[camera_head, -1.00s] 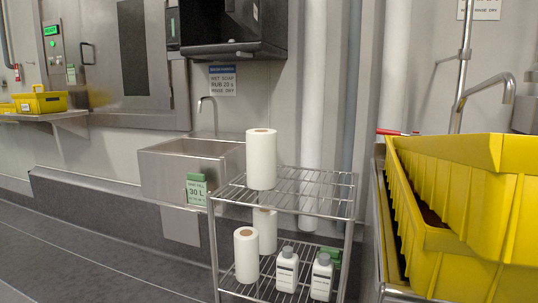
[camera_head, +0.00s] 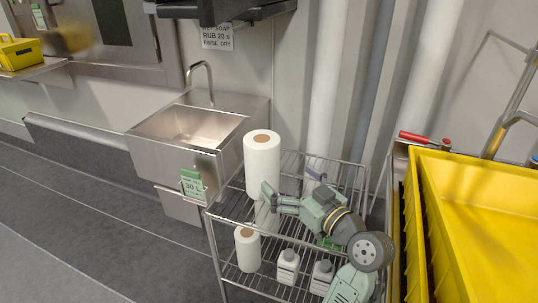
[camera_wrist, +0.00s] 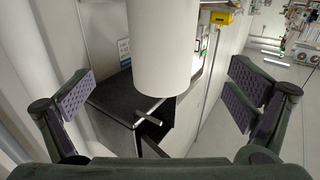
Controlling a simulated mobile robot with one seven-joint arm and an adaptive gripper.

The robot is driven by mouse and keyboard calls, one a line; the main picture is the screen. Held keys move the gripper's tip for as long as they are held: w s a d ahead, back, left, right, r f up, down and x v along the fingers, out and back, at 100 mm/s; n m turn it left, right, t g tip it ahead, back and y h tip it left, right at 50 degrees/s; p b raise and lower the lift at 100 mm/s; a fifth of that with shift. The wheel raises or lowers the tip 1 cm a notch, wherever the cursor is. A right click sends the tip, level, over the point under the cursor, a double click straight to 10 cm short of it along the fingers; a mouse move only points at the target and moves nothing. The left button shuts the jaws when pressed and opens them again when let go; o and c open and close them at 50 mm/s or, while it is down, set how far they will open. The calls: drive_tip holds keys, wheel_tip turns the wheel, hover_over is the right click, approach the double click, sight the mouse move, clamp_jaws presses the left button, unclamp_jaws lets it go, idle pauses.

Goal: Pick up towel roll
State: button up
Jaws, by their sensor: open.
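A white towel roll (camera_head: 262,160) stands upright on the top shelf of the wire rack (camera_head: 222,207). Two more white rolls stand on the lower shelf, one in front (camera_head: 247,252) and one partly hidden behind it (camera_head: 267,216). My gripper (camera_head: 290,187) is open and empty over the top shelf, just to the right of the upper roll. In the wrist view, a roll (camera_wrist: 163,45) lies ahead, centred between the spread fingers of my gripper (camera_wrist: 158,98). No finger visibly touches it there.
White bottles (camera_head: 288,266) stand on the lower shelf, partly behind my arm. A steel sink (camera_head: 185,128) with a green-and-white sign (camera_head: 193,185) is left of the rack. A large yellow crate (camera_head: 480,215) stands close on the right. Floor is free at the left.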

sight(263, 159)
drive_tip(key=p+x, duration=0.2)
drive_tip(key=x, duration=0.8)
drive_tip(key=shift+a, duration=0.2)
drive_tip(key=shift+s, duration=0.1)
drive_tip(key=shift+c, duration=0.5)
drive_tip(key=c, duration=1.3)
drive_tip(key=shift+r, duration=0.1)
